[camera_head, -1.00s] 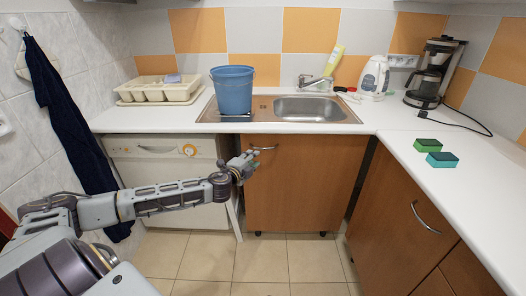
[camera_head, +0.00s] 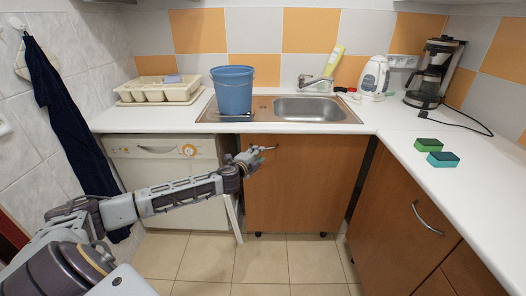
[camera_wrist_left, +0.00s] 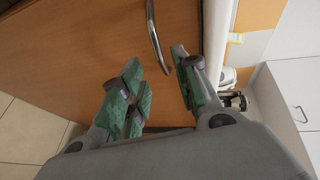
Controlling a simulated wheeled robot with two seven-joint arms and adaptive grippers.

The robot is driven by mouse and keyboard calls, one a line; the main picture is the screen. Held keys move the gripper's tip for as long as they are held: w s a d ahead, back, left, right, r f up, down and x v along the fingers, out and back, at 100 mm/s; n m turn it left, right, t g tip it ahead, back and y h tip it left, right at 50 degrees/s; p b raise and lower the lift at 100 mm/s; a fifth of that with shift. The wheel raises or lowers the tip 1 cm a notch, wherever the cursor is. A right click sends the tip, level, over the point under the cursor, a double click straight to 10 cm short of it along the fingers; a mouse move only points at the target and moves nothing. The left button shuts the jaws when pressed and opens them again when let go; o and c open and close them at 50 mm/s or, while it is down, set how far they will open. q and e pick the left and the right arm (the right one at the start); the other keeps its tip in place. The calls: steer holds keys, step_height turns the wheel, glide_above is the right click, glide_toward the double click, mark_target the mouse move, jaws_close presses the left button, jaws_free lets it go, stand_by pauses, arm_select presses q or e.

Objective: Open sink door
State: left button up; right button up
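The sink door (camera_head: 305,190) is a brown wooden panel under the sink and looks closed. Its curved metal handle (camera_wrist_left: 154,38) is at the upper left of the door in the head view, partly hidden by my gripper. My left gripper (camera_head: 260,154) is at the handle, in front of the door. In the left wrist view my left gripper (camera_wrist_left: 160,75) is open, with green-padded fingers apart. The lower end of the handle shows between the fingertips; I cannot tell whether they touch it. My right gripper is not in view.
A white dishwasher (camera_head: 170,175) is left of the sink door, behind my left arm. A brown cabinet (camera_head: 395,215) with a handle is on the right. A blue bucket (camera_head: 232,92) stands beside the sink basin (camera_head: 308,108). The tiled floor before the door is clear.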

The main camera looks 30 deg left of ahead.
arm_select(q)
steer(key=d+x, duration=0.1)
steer(key=x, duration=0.5)
steer(key=shift+a+b, duration=0.4)
steer(key=shift+w, duration=0.15)
steer(key=shift+c, duration=0.4)
jaws_close()
